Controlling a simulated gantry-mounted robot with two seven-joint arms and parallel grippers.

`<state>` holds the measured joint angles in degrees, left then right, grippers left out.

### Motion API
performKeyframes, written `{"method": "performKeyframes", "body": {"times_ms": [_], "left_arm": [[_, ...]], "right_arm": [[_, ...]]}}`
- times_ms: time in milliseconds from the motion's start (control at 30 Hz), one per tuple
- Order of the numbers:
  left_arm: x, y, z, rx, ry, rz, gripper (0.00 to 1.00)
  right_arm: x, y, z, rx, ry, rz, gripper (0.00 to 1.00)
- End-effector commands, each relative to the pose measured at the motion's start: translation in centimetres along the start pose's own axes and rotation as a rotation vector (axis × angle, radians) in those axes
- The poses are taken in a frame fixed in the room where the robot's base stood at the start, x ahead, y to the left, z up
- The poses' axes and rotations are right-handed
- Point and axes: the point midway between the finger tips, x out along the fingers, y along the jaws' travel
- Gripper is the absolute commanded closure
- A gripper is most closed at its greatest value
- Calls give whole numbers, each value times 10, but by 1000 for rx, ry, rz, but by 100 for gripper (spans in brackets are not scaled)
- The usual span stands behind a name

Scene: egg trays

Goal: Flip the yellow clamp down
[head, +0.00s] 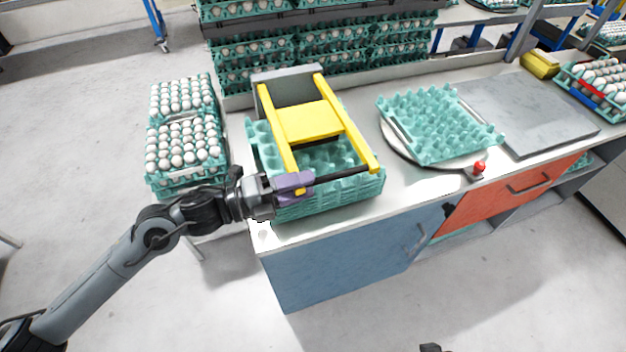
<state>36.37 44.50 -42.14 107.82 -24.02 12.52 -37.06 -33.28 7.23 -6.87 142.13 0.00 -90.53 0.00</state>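The yellow clamp (309,122) is a frame of two long bars joined by a wide plate. It runs forward from a grey block (287,73) at the back, over a stack of teal egg trays (340,197) at the table's left end. A black rod (343,174) crosses its front end. I cannot tell whether the clamp touches the trays. My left gripper (303,184), with purple fingers, is at the rod's left end, by the clamp's left front corner. Its finger gap is hidden. A small dark piece at the bottom edge may belong to my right arm.
A teal tray (437,122) rests on a round white plate (402,148) to the right, with a red knob (479,167) in front. Stacked trays of eggs (187,143) stand left of the table. More egg trays (318,42) fill the space behind.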

Motion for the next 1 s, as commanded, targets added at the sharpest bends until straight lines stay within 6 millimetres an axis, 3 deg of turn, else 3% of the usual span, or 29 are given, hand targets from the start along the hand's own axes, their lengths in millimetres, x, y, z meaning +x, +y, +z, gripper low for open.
{"method": "performKeyframes", "body": {"times_ms": [200,433,1000], "left_arm": [[-40,2,1,-1,-2,6,58],[-67,2,0,-1,-1,4,58],[-75,1,0,0,0,2,58]], "right_arm": [[-3,-1,-1,2,0,-2,53],[-4,-2,-2,7,1,-6,53],[-5,-2,-2,7,1,-6,53]]}}
